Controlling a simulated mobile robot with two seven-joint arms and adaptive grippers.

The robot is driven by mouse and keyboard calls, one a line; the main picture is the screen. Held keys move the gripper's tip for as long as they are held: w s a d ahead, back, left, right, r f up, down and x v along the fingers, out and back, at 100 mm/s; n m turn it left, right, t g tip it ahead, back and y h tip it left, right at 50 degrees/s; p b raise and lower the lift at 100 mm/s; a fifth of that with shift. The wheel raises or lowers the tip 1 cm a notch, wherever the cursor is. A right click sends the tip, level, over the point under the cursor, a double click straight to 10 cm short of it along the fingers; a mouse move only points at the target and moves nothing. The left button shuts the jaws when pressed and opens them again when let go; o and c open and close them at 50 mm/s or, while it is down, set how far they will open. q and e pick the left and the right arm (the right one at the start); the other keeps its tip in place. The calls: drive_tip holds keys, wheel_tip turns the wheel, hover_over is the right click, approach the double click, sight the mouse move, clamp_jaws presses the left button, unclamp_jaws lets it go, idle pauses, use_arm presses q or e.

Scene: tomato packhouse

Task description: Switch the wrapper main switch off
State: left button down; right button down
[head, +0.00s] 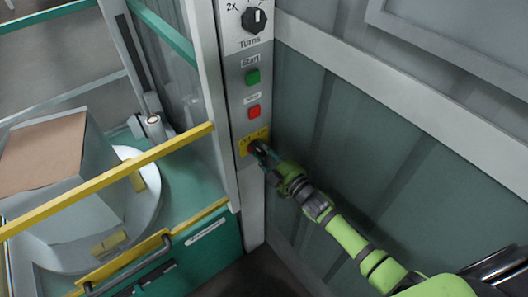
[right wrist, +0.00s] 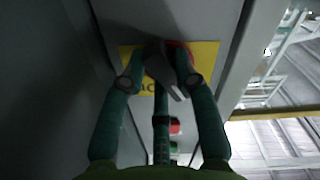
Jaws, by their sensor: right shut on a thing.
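The wrapper main switch sits on a yellow plate (head: 246,145) low on the grey control column. In the head view my right gripper (head: 259,152) covers most of the switch. In the right wrist view its yellow plate (right wrist: 206,53) shows behind the fingers, with part of a red disc and a dark grey handle (right wrist: 163,71). My right gripper (right wrist: 160,78) is shut on this handle, with fingers on both sides of it. The handle looks slanted in this view; whether it stands at off or on I cannot tell. My left gripper is not in view.
Above the switch on the column are a red button (head: 254,112), a green button (head: 252,77) and a black turns knob (head: 254,20). A yellow rail (head: 110,178) and a wrapped load (head: 62,190) on a turntable stand left. A dark green wall panel (head: 380,130) lies right.

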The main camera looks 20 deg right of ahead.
idle(0.6)
drive_tip(key=c, duration=0.9)
unclamp_jaws()
drive_tip(key=shift+c, duration=0.2)
drive_tip(key=v, duration=1.2)
